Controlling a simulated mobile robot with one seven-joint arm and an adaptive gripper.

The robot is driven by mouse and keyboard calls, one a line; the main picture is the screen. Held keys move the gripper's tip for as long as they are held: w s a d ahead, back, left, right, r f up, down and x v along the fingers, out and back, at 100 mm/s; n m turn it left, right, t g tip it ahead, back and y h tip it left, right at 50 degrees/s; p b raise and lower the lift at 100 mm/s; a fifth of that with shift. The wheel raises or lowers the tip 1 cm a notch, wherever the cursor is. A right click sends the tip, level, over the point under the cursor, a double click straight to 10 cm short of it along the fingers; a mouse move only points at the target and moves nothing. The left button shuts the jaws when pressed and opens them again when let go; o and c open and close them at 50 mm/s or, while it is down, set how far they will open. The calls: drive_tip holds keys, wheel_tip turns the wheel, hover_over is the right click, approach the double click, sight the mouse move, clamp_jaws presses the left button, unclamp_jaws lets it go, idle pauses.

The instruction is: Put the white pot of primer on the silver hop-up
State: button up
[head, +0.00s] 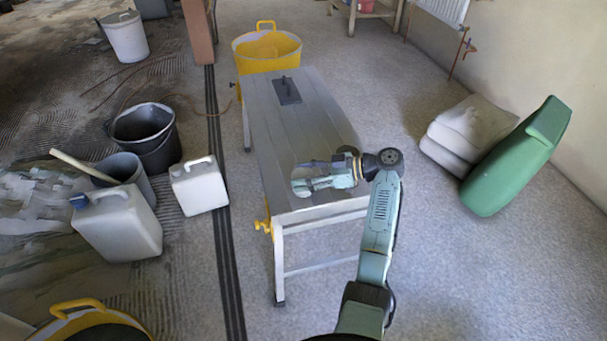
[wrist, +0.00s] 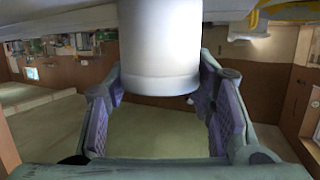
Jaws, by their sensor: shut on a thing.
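The silver hop-up (head: 305,125) is a grey, slatted-top platform on legs in the middle of the head view. My gripper (head: 308,177) is low over its near end, pointing left. My gripper is shut on the white pot of primer (wrist: 162,40), a pale cylinder between both fingers in the wrist view. In the head view the pot (head: 302,172) shows only in part behind the fingers. I cannot tell whether its base touches the hop-up.
A dark flat tool (head: 286,91) lies on the hop-up's far half. A yellow tub (head: 267,52) stands behind it. White jerrycans (head: 199,186) and dark buckets (head: 146,136) stand left. A green object (head: 517,158) leans on pale sacks (head: 466,131) at right.

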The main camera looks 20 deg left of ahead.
drive_tip(key=o, duration=1)
drive_tip(key=shift+r, duration=0.1)
drive_tip(key=shift+w+d, duration=0.1)
drive_tip(key=shift+d, duration=0.25)
drive_tip(key=b+v, duration=0.2)
drive_tip(key=v, duration=0.9)
drive_tip(key=shift+d, duration=0.15)
